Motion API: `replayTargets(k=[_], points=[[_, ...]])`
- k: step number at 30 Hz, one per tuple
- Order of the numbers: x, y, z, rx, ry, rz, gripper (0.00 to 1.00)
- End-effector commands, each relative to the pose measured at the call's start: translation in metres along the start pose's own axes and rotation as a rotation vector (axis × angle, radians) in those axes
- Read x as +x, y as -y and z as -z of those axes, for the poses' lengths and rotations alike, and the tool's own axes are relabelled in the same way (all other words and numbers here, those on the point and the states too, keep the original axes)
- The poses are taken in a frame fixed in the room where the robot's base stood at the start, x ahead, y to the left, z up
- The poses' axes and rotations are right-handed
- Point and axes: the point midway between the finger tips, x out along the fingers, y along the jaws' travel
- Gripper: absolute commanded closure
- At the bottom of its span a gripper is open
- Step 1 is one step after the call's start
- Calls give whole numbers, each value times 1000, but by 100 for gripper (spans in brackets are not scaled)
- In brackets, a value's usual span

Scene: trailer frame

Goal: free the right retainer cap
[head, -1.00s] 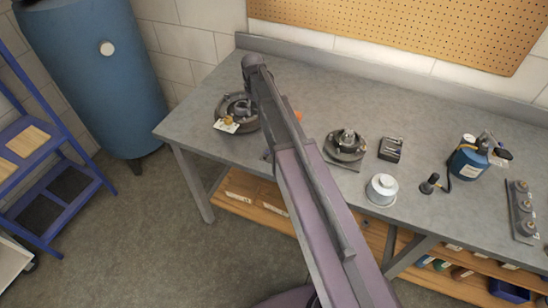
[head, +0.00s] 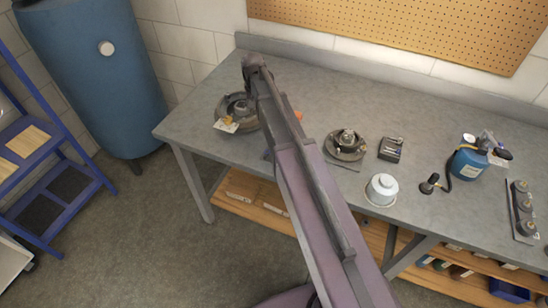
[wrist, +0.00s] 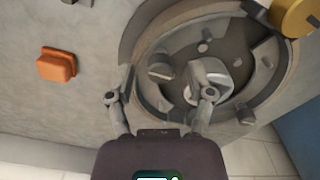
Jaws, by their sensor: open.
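A round dark drum assembly (head: 223,104) sits at the left end of the grey workbench, partly hidden by my arm in the head view. In the wrist view its ring (wrist: 150,95) surrounds a hub (wrist: 212,78) and several small fittings. One short round grey cap (wrist: 160,67), on the orange block's side of the hub, lies between my fingers in the picture; I take it for the right retainer cap. My gripper (wrist: 162,74) is open over the assembly, with one finger each side of the cap. The right finger covers part of the hub. I cannot tell whether either finger touches anything.
An orange block (wrist: 57,65) lies on the bench beside the assembly. A gold round piece (wrist: 296,16) is at the assembly's far edge.

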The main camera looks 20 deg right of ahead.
Motion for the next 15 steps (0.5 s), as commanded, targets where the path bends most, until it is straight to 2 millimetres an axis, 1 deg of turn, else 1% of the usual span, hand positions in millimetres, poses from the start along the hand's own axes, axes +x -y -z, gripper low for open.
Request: replayTargets(k=[11,15], points=[[0,0,0,247,0,0,32],[-15,0,0,260,0,0,32]])
